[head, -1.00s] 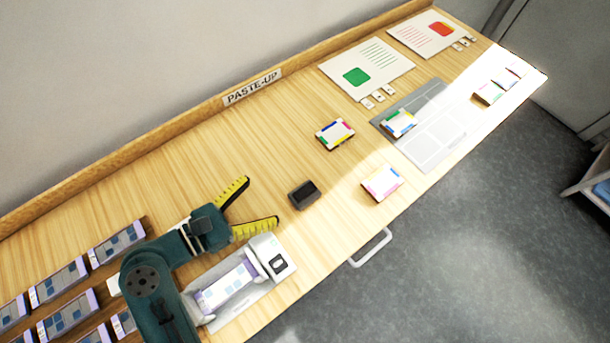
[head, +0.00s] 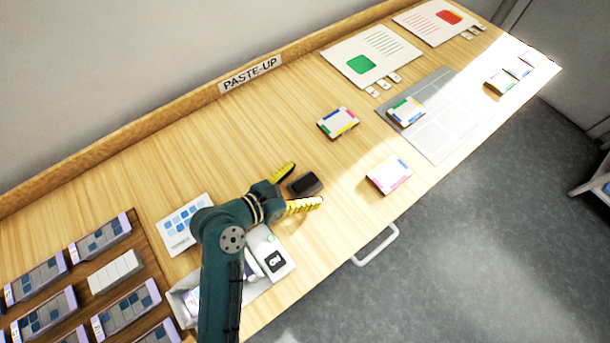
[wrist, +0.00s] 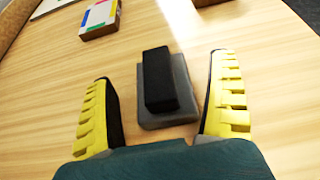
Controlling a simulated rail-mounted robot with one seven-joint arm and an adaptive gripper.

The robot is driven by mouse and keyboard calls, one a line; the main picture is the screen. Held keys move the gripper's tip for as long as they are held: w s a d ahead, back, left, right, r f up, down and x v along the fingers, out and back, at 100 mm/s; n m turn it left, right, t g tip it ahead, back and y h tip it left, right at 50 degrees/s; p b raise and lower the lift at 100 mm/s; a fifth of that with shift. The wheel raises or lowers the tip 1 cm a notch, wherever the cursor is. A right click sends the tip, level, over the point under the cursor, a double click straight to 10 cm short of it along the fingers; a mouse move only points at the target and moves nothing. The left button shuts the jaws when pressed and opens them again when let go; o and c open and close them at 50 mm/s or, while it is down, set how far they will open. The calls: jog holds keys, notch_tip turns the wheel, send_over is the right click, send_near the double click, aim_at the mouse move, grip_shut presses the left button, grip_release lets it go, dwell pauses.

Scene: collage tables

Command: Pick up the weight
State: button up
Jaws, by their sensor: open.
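The weight (head: 305,185) is a small dark block with a raised black bar on a grey base, standing on the wooden table. My gripper (head: 294,188) is open and empty, with yellow ridged fingers. In the wrist view my gripper (wrist: 163,100) has one finger on each side of the weight's near end, with gaps on both sides. Whether the fingers are down at table height is hard to tell.
Card stacks lie beyond the weight, one white and multicoloured (head: 338,122) and one pink-edged (head: 389,175). A grey tray device (head: 270,252) stands beneath my arm. Racks of printed blocks (head: 100,237) fill the left. The table between the weight and back ledge is clear.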

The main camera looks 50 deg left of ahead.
jog(key=shift+w+f, duration=0.25)
jog(key=shift+w, duration=0.4)
jog(key=shift+s, duration=0.1)
jog(key=shift+c, duration=0.3)
jog(key=c, duration=1.2)
jog(key=shift+r, duration=0.2)
jog(key=shift+c, duration=0.4)
